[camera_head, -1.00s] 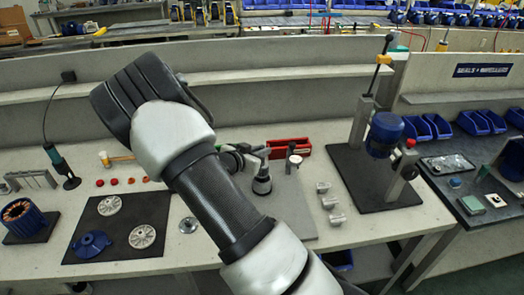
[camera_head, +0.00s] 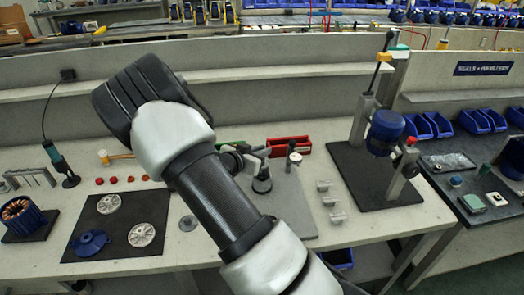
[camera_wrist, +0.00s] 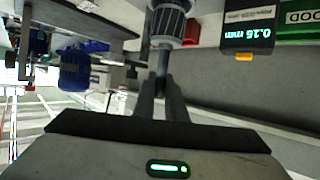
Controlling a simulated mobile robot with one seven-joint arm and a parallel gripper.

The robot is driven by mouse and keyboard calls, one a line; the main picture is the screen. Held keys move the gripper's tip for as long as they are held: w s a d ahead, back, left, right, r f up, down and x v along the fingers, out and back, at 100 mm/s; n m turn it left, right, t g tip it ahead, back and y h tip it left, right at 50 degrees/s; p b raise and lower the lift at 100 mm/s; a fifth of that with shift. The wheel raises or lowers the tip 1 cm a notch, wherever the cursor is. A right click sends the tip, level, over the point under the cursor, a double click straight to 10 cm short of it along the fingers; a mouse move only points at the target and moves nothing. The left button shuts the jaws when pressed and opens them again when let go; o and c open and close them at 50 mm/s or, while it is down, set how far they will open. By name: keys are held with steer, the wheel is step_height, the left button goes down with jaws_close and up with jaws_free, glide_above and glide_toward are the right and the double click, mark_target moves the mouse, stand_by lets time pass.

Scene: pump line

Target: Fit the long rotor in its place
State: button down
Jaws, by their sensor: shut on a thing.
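In the wrist view my gripper (camera_wrist: 162,97) is shut on a grey shaft. A ridged grey cylinder (camera_wrist: 168,22) sits on this shaft at the top of the picture, partly cut off; it looks like a rotor. Whether it is the long one cannot be told here. In the head view my arm hides the gripper and the held part. A blue motor housing with copper windings (camera_head: 22,214) stands on a dark pad at the far left.
A dark mat (camera_head: 75,257) holds two metal discs (camera_head: 108,204) and a blue end cover (camera_head: 90,243). A red bin (camera_head: 288,143) and a small display (camera_wrist: 250,30) stand at the bench's back. A press stand with a blue motor (camera_head: 385,131) is to the right.

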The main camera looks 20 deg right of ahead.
steer(key=shift+f+b, duration=0.4)
steer(key=shift+f, duration=0.3)
steer(key=c, duration=1.7)
jaws_free()
steer(key=shift+o, duration=1.1)
step_height(320, 180, up, 5)
steer(key=p, duration=0.4)
